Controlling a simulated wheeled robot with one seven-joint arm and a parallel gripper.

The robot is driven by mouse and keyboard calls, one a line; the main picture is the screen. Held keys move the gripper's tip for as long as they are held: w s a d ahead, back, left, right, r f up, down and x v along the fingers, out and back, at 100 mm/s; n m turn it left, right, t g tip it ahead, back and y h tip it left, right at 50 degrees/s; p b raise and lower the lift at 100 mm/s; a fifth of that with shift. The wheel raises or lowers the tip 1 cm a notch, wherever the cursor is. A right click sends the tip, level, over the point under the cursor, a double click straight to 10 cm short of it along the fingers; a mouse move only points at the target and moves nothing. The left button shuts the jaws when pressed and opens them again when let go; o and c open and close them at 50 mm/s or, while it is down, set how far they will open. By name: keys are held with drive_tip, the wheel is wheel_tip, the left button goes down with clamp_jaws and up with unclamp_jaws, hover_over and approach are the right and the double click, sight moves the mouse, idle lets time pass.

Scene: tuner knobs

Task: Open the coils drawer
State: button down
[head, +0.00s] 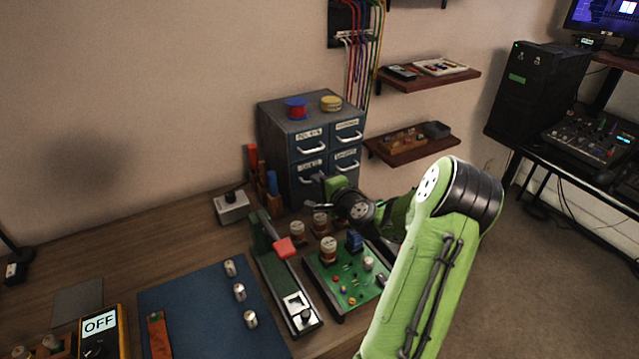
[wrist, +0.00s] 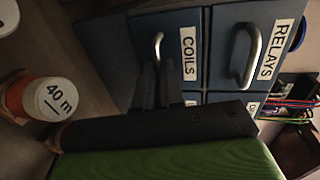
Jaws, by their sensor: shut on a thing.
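The coils drawer (head: 309,168) is the lower left drawer of a grey-blue cabinet (head: 284,148) in the head view. Its white COILS label shows in the wrist view (wrist: 189,54), with a metal handle (wrist: 158,45) beside it. My gripper (wrist: 162,80) is at this handle, its dark fingers shut on it and covering part of it. In the head view my gripper (head: 319,180) is in front of the drawer, partly hidden by my arm. The drawer front looks about level with its neighbours; a small gap cannot be ruled out.
The relays drawer (wrist: 262,48) is directly above the coils drawer. Red (head: 296,108) and yellow (head: 331,103) spools stand on the cabinet. Copper coils (head: 297,231) and a green circuit board (head: 345,280) stand in front. A labelled coil (wrist: 55,98) is near my gripper.

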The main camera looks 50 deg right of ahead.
drive_tip(key=shift+s, duration=0.1)
idle(0.5)
drive_tip(key=b+v, duration=0.1)
drive_tip(key=v, duration=0.2)
drive_tip(key=shift+s+a+f+b, duration=0.15)
drive_tip(key=shift+s+f+b, duration=0.25)
drive_tip(key=c, duration=1.3)
unclamp_jaws()
drive_tip(key=shift+o, duration=0.2)
drive_tip(key=shift+w, duration=0.1)
drive_tip(key=b+v, duration=0.2)
drive_tip(key=v, duration=1.3)
drive_tip(key=shift+s+b, duration=0.35)
drive_tip(key=shift+s, duration=0.05)
drive_tip(key=shift+r, duration=0.1)
